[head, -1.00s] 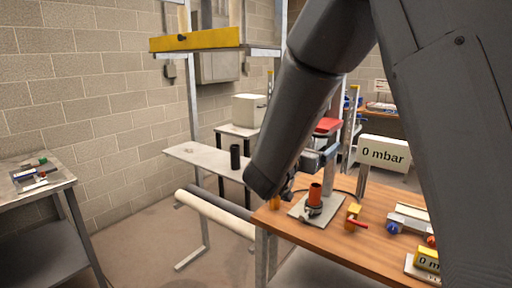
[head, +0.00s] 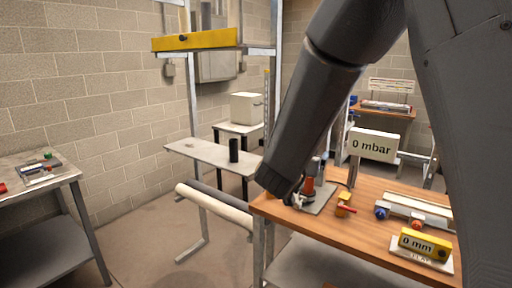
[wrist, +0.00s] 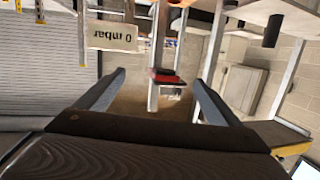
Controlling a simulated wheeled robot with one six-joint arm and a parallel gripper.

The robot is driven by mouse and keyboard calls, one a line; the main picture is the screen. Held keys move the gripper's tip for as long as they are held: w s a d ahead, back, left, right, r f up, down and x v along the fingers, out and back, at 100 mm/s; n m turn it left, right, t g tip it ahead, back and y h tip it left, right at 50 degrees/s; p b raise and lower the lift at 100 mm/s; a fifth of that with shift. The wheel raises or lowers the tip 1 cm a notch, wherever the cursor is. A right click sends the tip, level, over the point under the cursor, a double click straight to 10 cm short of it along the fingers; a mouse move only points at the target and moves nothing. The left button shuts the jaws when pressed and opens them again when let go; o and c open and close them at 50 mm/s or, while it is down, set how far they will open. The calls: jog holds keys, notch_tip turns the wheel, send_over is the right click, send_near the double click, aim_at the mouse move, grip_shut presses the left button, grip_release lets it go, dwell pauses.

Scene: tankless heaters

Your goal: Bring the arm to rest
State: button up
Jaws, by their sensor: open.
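My dark arm crosses the upper right of the head view, its forearm slanting down to the left over the near end of the wooden bench (head: 375,205). My gripper is mostly hidden behind the forearm there. In the wrist view my gripper (wrist: 158,76) shows two grey fingers spread wide apart. Nothing is held between them. A red-topped post (wrist: 166,77) shows beyond the gap, apart from the fingers. The wrist view is upside down.
The bench carries a red-orange cylinder (head: 308,185), a yellow valve (head: 344,200), a "0 mbar" display (head: 373,146) and a yellow "0 mm" gauge (head: 425,243). A black cylinder (head: 234,150) stands on a grey shelf.

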jog(key=s+f+n+g+y+b, duration=0.2)
jog(key=s+f+n+g+y, duration=0.45)
jog(key=s+f, duration=1.1)
jog(key=s+d+f+g, duration=0.1)
jog(key=s+d+g, duration=0.1)
jog(key=s, duration=0.3)
jog(key=s+d+m+g, duration=0.1)
jog(key=s+d+g, duration=0.1)
jog(key=s+g, duration=0.2)
jog(key=shift+s+d+f+g, duration=0.35)
jog(key=shift+s+d, duration=0.05)
jog(key=shift+s, duration=0.8)
